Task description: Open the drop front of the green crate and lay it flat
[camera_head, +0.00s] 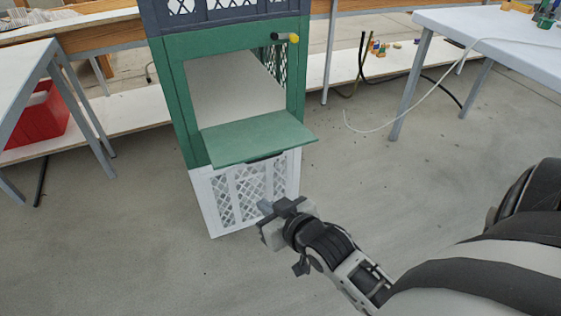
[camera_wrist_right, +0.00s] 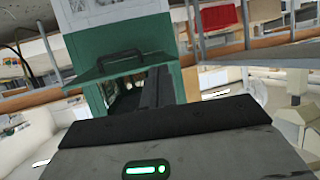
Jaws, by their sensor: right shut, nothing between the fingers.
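The green crate (camera_head: 172,95) sits in a stack between a dark blue crate and a white crate. Its drop front (camera_head: 258,138) is folded down and sticks out like a shelf, about level, leaving the opening clear. The right wrist view, upside down, shows the drop front (camera_wrist_right: 118,68) with a black handle (camera_wrist_right: 120,56). My right gripper (camera_head: 266,208) is shut and empty, below the drop front and before the white crate, apart from the drop front. My left gripper is not in view.
The white crate (camera_head: 207,203) is below and the dark blue crate (camera_head: 222,20) above. Tables stand left (camera_head: 25,65) and right (camera_head: 500,35); a red bin (camera_head: 38,115) is under the left one. A cable hangs from the right table. The floor right of the stack is clear.

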